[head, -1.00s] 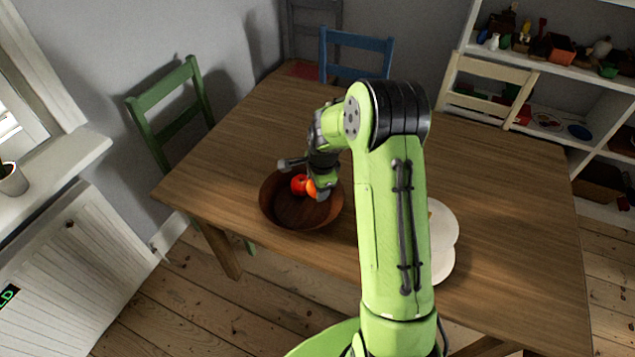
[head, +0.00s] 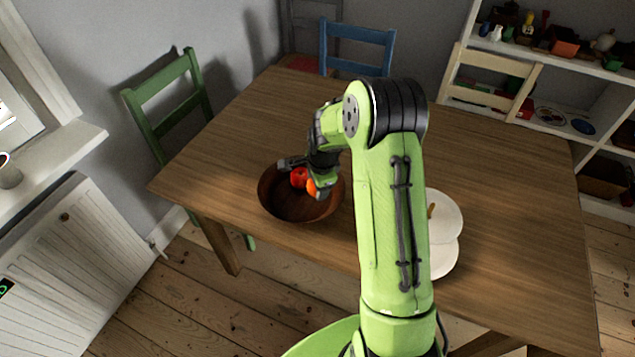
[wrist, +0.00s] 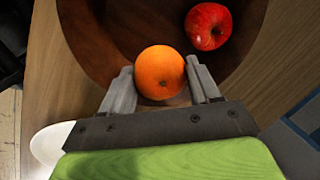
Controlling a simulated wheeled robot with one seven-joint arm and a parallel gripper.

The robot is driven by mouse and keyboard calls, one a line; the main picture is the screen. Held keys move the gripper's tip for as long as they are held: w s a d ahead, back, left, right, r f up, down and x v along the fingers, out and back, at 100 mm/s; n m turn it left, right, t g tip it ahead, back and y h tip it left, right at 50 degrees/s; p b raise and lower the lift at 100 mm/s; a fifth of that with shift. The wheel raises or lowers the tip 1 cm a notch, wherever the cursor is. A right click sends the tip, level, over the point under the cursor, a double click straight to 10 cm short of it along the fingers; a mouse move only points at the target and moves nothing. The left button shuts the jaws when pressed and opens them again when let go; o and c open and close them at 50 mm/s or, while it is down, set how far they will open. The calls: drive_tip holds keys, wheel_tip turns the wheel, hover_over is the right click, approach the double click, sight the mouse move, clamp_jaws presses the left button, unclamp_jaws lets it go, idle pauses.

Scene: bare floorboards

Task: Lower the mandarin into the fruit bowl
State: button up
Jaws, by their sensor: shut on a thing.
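The mandarin (wrist: 160,72) is bright orange and sits between the two fingers of my gripper (wrist: 163,84) in the wrist view. My gripper is shut on it. In the head view the mandarin (head: 311,188) shows just below my gripper (head: 305,178), over the right part of the fruit bowl. The fruit bowl (head: 283,211) is round, dark brown wood, near the table's front left edge; its wall also fills the top of the wrist view (wrist: 95,45). Whether the mandarin touches the bowl is hard to tell.
A red apple (wrist: 208,26) lies in the bowl beyond the mandarin; it also shows in the head view (head: 299,177). The wooden table (head: 500,200) is clear at the right. A green chair (head: 170,105) stands behind left.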

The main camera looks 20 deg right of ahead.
sight(318, 206)
drive_tip(key=shift+s+b+x, duration=0.2)
drive_tip(key=shift+b+x, duration=0.55)
drive_tip(key=shift+x, duration=0.15)
drive_tip(key=shift+s+b+x, duration=0.25)
drive_tip(key=shift+b+x, duration=0.5)
drive_tip(key=shift+x, duration=0.15)
drive_tip(key=shift+s+b+x, duration=0.2)
drive_tip(key=shift+b+x, duration=0.55)
drive_tip(key=shift+x, duration=0.15)
idle(1.1)
drive_tip(key=shift+f, duration=0.15)
drive_tip(key=o, duration=1.2)
drive_tip(key=shift+f, duration=0.1)
drive_tip(key=shift+c, duration=0.2)
drive_tip(key=shift+s, duration=0.1)
drive_tip(key=p+v, duration=0.4)
drive_tip(key=v, duration=1.2)
drive_tip(key=s+a+r+n+t+p, duration=0.15)
drive_tip(key=s+a+r+n, duration=0.45)
drive_tip(key=s+r+n, duration=0.6)
drive_tip(key=s+a+r+n+p, duration=0.1)
drive_tip(key=s+r+n, duration=0.1)
drive_tip(key=s, duration=0.4)
drive_tip(key=s+a+r+n+t+p, duration=0.1)
drive_tip(key=s+a+r+n, duration=0.1)
drive_tip(key=s, duration=0.4)
drive_tip(key=r+n, duration=0.1)
drive_tip(key=n, duration=0.1)
drive_tip(key=shift+s+a+n, duration=0.3)
drive_tip(key=shift+s+n, duration=0.1)
